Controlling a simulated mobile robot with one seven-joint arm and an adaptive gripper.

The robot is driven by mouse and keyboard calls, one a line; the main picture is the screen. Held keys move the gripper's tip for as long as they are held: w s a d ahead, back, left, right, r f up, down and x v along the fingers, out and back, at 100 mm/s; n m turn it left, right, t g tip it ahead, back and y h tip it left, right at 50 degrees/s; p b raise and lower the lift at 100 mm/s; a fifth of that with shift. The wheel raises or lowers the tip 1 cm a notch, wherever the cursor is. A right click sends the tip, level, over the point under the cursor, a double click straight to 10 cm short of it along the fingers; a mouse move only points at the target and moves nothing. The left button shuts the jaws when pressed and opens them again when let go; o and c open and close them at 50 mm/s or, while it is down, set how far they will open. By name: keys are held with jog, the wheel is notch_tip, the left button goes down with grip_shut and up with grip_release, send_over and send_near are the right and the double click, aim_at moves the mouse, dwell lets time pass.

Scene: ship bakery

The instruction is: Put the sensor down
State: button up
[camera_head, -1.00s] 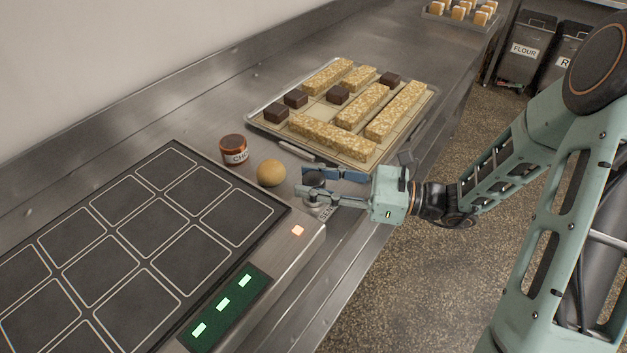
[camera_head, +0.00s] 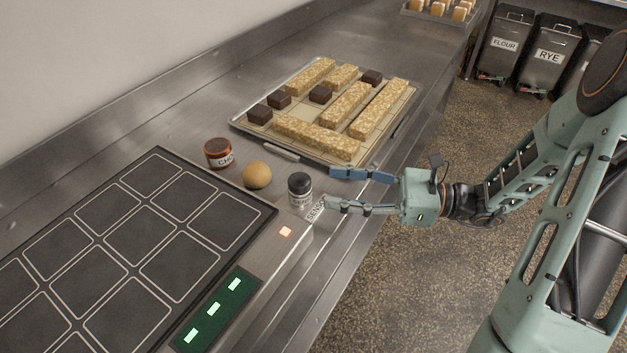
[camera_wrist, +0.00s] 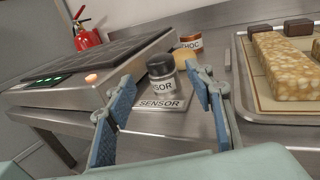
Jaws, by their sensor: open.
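The sensor (camera_head: 300,190) is a small jar-like cylinder with a black top and a label ending in "SOR". It stands upright on the steel counter at a flat plate marked SENSOR (camera_head: 316,212), beside the griddle-like panel's corner. It also shows in the wrist view (camera_wrist: 161,75), standing on the SENSOR-marked plate (camera_wrist: 160,103). My gripper (camera_head: 346,189) is open and empty, just to the right of the sensor and apart from it. In the wrist view its blue-padded fingers (camera_wrist: 160,108) are spread wide, with the sensor beyond and between them.
A tan ball (camera_head: 257,175) and a brown-lidded jar (camera_head: 218,153) stand left of the sensor. A tray (camera_head: 236,122) of oat bars and dark blocks lies behind. The black grid panel (camera_head: 140,255) with green lights fills the left. A thin grey tool (camera_head: 281,152) lies before the tray.

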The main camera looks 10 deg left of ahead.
jog(key=d, duration=0.4)
jog(key=shift+a, duration=0.1)
dwell(0.3)
